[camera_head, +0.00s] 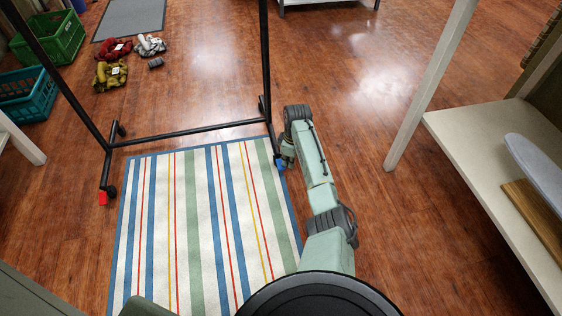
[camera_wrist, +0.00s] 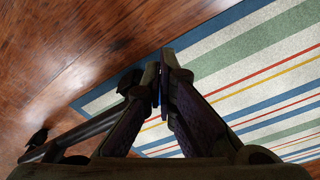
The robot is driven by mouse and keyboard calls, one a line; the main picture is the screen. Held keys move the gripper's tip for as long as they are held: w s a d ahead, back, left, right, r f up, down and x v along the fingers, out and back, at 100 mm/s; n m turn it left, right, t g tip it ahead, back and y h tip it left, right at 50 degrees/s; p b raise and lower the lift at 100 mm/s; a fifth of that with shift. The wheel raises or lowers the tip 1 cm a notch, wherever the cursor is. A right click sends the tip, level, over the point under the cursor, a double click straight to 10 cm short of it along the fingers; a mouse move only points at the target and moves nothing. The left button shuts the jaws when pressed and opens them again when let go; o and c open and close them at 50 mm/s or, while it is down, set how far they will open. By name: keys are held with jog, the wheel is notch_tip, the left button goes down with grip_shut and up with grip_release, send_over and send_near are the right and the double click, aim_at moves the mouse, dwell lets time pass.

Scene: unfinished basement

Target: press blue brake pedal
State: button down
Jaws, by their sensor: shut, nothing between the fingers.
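The blue brake pedal (camera_head: 280,163) is a small blue tab at the right front caster of a black wheeled rack (camera_head: 190,132), low at the rug's far right corner. My gripper (camera_head: 287,161) points down right beside it, at its right in the head view. I cannot tell whether they touch. In the wrist view my gripper (camera_wrist: 160,75) has its fingers together with nothing between them. A red pedal (camera_head: 103,198) is on the rack's left front caster.
A striped rug (camera_head: 205,230) covers the floor before the rack. A white shelf (camera_head: 500,170) with a post stands at the right. Green (camera_head: 50,40) and teal (camera_head: 28,93) crates and folded clothes (camera_head: 110,73) lie at the far left. The wood floor between rack and shelf is clear.

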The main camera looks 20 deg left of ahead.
jog(key=shift+s+d+f, duration=0.55)
jog(key=shift+s+f, duration=0.15)
jog(key=shift+s, duration=0.15)
jog(key=shift+f, duration=0.15)
jog(key=shift+d, duration=0.1)
jog(key=shift+r, duration=0.2)
notch_tip(320, 180, up, 12)
jog(key=d, duration=0.1)
jog(key=shift+w+r+p, duration=0.15)
jog(key=shift+w+p, duration=0.05)
jog(key=shift+p, duration=0.15)
